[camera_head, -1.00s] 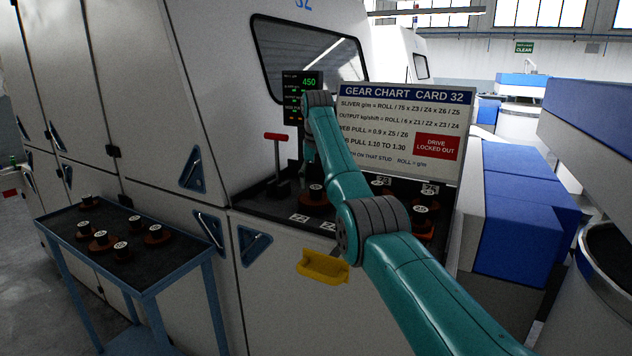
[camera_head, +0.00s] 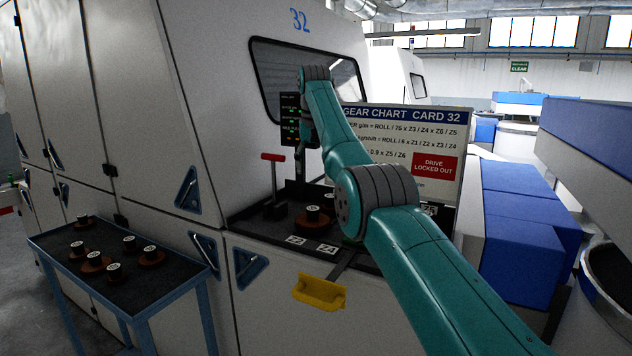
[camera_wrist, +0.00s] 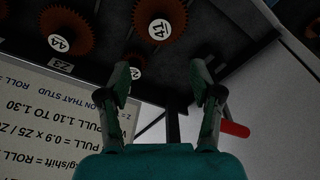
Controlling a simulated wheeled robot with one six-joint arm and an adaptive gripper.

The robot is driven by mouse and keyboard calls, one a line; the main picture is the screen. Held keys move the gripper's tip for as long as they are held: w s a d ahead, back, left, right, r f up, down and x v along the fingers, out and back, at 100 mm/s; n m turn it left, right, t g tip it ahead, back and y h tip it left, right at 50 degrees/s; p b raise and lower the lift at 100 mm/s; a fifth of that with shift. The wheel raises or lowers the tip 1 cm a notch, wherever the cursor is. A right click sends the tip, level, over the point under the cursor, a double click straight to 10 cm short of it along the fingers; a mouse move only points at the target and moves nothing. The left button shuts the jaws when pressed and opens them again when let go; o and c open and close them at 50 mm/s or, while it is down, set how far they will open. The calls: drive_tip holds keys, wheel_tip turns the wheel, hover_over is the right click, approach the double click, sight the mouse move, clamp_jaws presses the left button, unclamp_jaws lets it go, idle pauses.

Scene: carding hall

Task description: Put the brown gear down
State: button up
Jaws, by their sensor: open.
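My gripper (camera_wrist: 163,84) is open in the wrist view, with nothing between its fingers. In the head view a brown gear with a black hub (camera_head: 306,224) sits on the machine's dark shelf (camera_head: 255,212). I cannot tell which gear the task means. My arm hides the right part of the shelf, and the fingertips are not clear there.
A blue-framed trolley (camera_head: 165,306) at left holds several brown gears with black hubs. A red-handled lever (camera_head: 273,158) stands on the shelf's left. The gear chart board (camera_head: 445,140) stands behind my arm. A yellow handle (camera_head: 319,292) juts out below the shelf.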

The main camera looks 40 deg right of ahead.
drive_tip(key=shift+a+r, duration=0.1)
drive_tip(key=shift+r, duration=0.8)
drive_tip(key=shift+s, duration=0.1)
drive_tip(key=shift+a, duration=0.1)
